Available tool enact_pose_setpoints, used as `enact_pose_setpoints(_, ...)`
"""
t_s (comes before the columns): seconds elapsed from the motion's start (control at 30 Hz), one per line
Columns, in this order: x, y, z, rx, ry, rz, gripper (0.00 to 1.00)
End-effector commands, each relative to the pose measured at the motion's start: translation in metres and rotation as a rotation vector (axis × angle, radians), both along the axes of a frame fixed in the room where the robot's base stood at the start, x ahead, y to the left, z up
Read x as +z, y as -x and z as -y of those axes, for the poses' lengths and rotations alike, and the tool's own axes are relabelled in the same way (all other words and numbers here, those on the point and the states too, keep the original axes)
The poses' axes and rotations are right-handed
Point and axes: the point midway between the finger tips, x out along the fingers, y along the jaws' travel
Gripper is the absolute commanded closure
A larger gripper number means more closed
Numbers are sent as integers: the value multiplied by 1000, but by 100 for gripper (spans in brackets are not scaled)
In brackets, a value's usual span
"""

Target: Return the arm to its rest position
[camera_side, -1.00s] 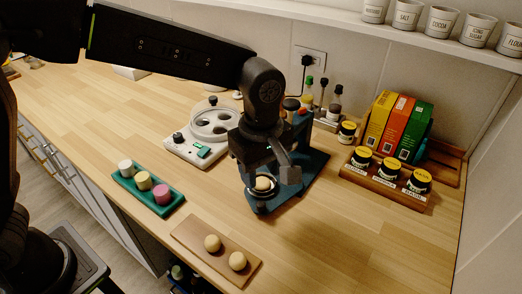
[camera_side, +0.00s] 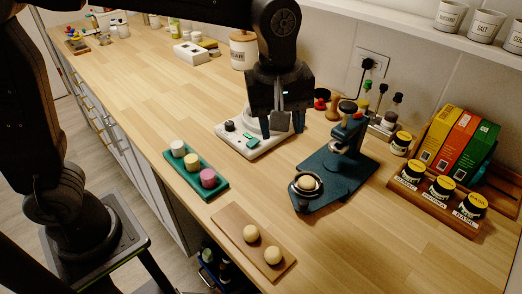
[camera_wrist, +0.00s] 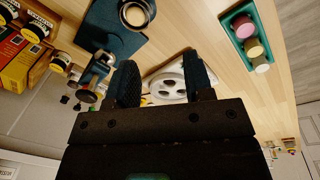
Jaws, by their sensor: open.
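My gripper (camera_side: 283,128) is raised above the counter, pointing down, with its two dark fingers apart and nothing between them. In the side view it hangs in front of the white device with a round top (camera_side: 240,143) and hides part of it. In the wrist view the spread fingers (camera_wrist: 163,78) frame the same device's round holed dish (camera_wrist: 170,88). My upper arm runs along the top of the side view, partly cut off.
Right of the gripper stands a blue press (camera_side: 352,172) with a pale ball (camera_side: 307,184) in its ring. A green tray (camera_side: 196,172) holds three coloured cylinders. A wooden board (camera_side: 232,222) carries two pale balls. Jars and boxes stand at right, below a shelf (camera_side: 400,18).

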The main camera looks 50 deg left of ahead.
Motion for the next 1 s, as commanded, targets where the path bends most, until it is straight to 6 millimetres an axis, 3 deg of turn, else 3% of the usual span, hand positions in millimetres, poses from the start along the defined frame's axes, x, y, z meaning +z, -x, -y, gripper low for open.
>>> enact_pose_setpoints(0.03, 10, 11, -21, -65, 3, 40, 53)
enact_pose_setpoints(0.2, 24, 51, -77, -341, -37, 169, 53)
enact_pose_setpoints(0.4, 17, 102, -124, -647, -155, 305, 53)
enact_pose_setpoints(0.63, -1, 137, -148, -874, -287, 378, 53)
enact_pose_setpoints(1.0, -6, 143, -151, -928, -318, 387, 53)
